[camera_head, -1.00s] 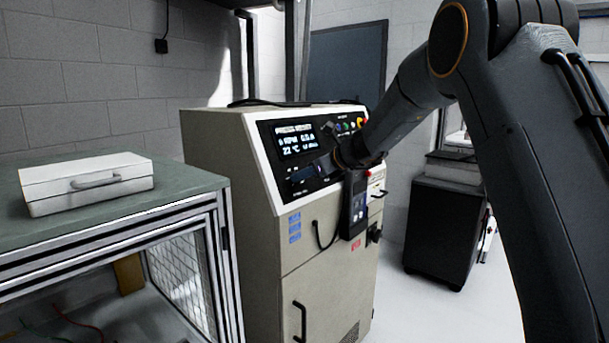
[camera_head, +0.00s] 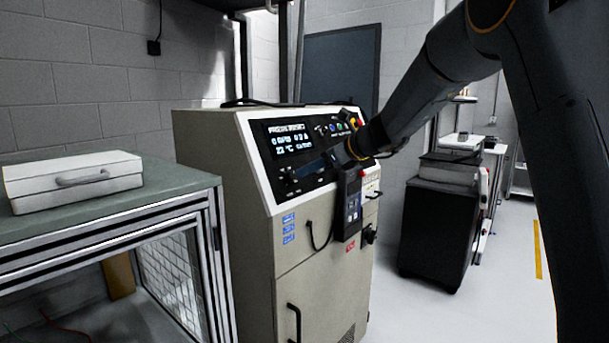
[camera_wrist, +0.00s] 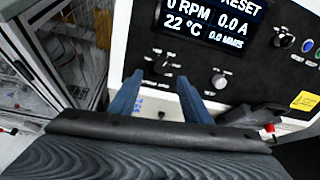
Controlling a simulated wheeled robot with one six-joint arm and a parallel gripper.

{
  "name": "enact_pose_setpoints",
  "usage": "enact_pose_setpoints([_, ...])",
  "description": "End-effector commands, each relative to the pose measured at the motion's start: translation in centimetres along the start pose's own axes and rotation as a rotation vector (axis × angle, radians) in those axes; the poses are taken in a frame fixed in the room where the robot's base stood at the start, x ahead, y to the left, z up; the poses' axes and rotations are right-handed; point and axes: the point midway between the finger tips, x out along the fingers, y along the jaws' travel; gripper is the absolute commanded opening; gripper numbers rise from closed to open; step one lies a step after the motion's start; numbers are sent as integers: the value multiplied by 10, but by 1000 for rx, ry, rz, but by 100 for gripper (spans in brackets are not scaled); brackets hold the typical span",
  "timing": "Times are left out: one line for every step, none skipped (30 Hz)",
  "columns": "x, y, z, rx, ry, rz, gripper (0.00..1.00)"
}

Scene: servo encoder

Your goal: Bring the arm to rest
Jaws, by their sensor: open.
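My gripper shows in the wrist view (camera_wrist: 160,98) with its two blue-grey fingers apart and nothing between them. It is in front of the control panel (camera_wrist: 245,65) of a beige machine cabinet, below the lit display (camera_wrist: 215,20). The display reads 0 RPM, 0.0 A and 22 °C. In the head view my arm reaches in from the right to the cabinet (camera_head: 235,190), and its wrist hides part of the panel. The fingertips are hard to make out there. I cannot tell whether the fingers touch the panel.
A dark handheld unit (camera_head: 348,205) hangs by a cable on the cabinet front. A bench (camera_head: 160,182) with a white case (camera_head: 75,180) stands at the left. A black cabinet (camera_head: 437,230) stands at the right. Floor between the cabinets is clear.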

Motion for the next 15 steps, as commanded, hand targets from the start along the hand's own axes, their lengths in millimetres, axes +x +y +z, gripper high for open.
enact_pose_setpoints([-4, 0, -1, 0, 0, -1, 44])
enact_pose_setpoints([-5, 0, -1, 0, 1, -1, 44])
enact_pose_setpoints([-7, 0, -1, 0, 1, -1, 44])
enact_pose_setpoints([-7, 0, -1, 0, 1, 0, 44])
enact_pose_setpoints([-8, 0, 0, 0, 1, 0, 44])
enact_pose_setpoints([-8, 0, 0, 0, 1, 0, 44])
enact_pose_setpoints([-8, 0, 0, 0, 1, 0, 44])
enact_pose_setpoints([-8, 0, 0, 0, 1, 0, 44])
enact_pose_setpoints([-8, 0, 0, 0, 1, 0, 44])
enact_pose_setpoints([-8, 0, 0, 0, 1, 0, 44])
enact_pose_setpoints([-8, 0, 0, 0, 1, 0, 44])
enact_pose_setpoints([-8, 0, 0, 0, 1, 0, 44])
enact_pose_setpoints([-8, 1, -1, -3, 3, 1, 44])
enact_pose_setpoints([-8, 2, -3, -9, 8, 2, 44])
enact_pose_setpoints([-9, 4, -8, -26, 20, 4, 44])
